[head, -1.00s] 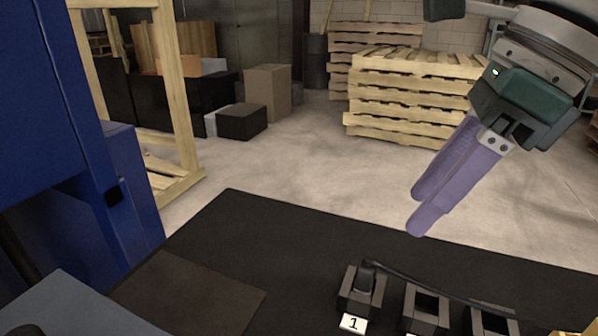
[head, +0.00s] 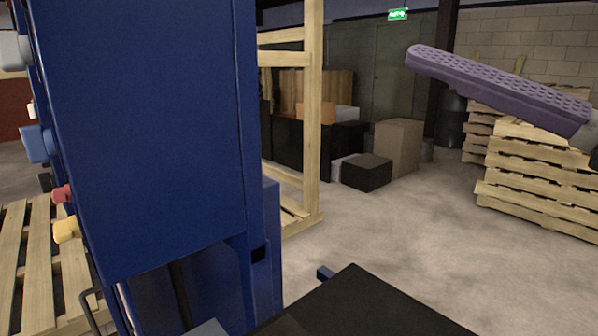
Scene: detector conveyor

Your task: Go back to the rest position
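My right gripper (head: 418,58) comes in from the right edge, high in the head view. One purple finger with a dotted face shows, pointing left. It hides part of the back wall and the stacked pallets. The other finger cannot be made out, so its opening is unclear. I see nothing held at the visible finger. My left gripper is not in view.
A tall blue machine (head: 150,130) fills the left, with a red button (head: 62,193) and a yellow button (head: 66,230) on its side. A black tabletop (head: 370,305) lies at the bottom. Beyond are a wooden frame (head: 313,120), boxes (head: 398,147), stacked pallets (head: 545,175) and open floor.

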